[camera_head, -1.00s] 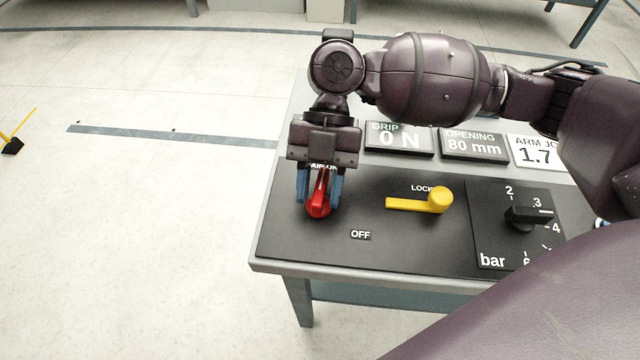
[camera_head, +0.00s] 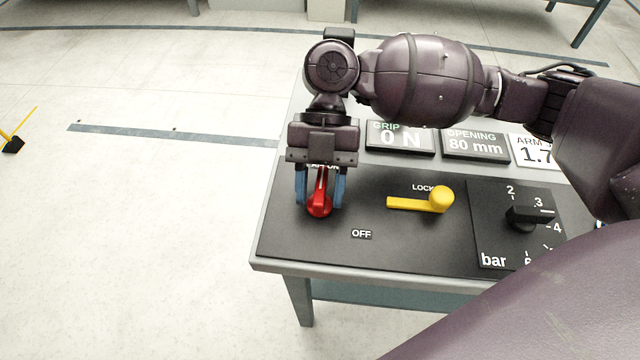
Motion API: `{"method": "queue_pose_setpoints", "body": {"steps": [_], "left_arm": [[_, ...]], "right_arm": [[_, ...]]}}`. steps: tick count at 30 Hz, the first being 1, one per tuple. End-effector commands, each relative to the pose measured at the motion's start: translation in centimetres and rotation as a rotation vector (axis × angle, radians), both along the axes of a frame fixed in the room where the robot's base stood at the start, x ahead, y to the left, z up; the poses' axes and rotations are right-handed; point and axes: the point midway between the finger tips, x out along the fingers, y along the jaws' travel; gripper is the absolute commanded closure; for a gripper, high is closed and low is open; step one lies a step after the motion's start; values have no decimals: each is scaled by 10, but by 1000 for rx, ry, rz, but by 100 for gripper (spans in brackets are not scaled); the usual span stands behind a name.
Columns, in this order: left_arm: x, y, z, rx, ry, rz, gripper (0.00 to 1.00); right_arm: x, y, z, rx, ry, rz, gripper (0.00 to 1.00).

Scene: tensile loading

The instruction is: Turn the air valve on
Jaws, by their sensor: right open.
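The red air valve handle (camera_head: 319,204) is on the black panel at the table's left end. Its lever points up the picture toward the "AIR ON" label (camera_head: 323,167), which the gripper partly covers. An "OFF" label (camera_head: 361,234) sits to the lower right of the handle. My right gripper (camera_head: 320,206) is open over the handle, with one blue finger on each side. Whether the fingers touch the handle cannot be told. My left gripper is not in view.
A yellow lock lever (camera_head: 420,202) and a black pressure knob (camera_head: 529,215) stand to the right on the panel (camera_head: 300,243). Display plates (camera_head: 400,139) reading grip 0 N and opening 80 mm stand behind them. Open floor lies left of the table.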

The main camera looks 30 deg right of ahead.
Motion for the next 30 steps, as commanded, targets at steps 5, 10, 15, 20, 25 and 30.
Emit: {"method": "queue_pose_setpoints", "body": {"steps": [5,10,15,20,25,30], "left_arm": [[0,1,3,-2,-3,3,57],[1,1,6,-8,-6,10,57],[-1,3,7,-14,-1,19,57],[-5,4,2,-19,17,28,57],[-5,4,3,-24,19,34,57],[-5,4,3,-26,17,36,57]], "right_arm": [[7,-4,9,-2,-6,-2,57],[24,-14,31,-1,-9,-3,57],[42,-27,53,0,-7,-2,57],[56,-35,68,0,-5,-1,57],[63,-40,75,1,0,1,57],[64,-41,76,1,1,1,57]]}}
